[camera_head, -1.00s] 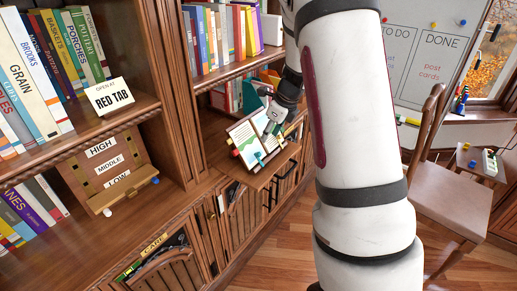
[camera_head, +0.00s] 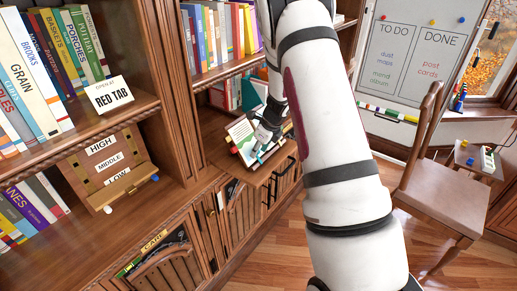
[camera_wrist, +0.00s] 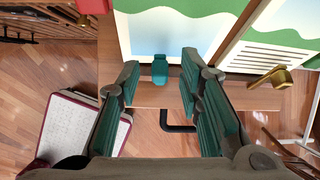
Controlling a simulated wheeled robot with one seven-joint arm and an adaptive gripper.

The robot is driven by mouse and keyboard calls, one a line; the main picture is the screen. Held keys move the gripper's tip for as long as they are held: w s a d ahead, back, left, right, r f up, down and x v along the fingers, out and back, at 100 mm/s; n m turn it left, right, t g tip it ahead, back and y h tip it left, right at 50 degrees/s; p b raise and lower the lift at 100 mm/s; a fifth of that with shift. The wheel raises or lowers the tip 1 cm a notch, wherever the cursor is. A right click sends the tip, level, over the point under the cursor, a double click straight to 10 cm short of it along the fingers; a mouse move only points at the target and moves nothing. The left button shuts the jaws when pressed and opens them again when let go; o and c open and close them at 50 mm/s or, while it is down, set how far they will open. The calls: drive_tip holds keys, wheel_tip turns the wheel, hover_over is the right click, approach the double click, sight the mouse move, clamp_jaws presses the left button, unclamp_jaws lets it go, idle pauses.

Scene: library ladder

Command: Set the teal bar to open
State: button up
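The teal bar (camera_wrist: 160,66) is a small upright piece at the lower edge of an open illustrated book (camera_wrist: 225,25) on a wooden ledge in the wrist view. In the head view the book (camera_head: 241,133) leans on a small stand at the shelf, and my arm partly hides it. My gripper (camera_wrist: 165,85) is open, its teal-padded fingers on either side of the bar with gaps showing. In the head view my gripper (camera_head: 266,132) is in front of the book. A red piece (camera_wrist: 92,6) is at the top left of the wrist view. A card (camera_head: 112,95) reads "OPEN AT RED TAB".
A brass piece (camera_wrist: 272,78) sits right of the bar on the ledge. A black bent handle (camera_wrist: 178,122) is below it. A HIGH/MIDDLE/LOW board (camera_head: 107,170) stands on the left shelf. A chair (camera_head: 440,195) and a whiteboard (camera_head: 418,60) are at right. Some floor is free.

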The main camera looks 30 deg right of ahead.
clamp_jaws()
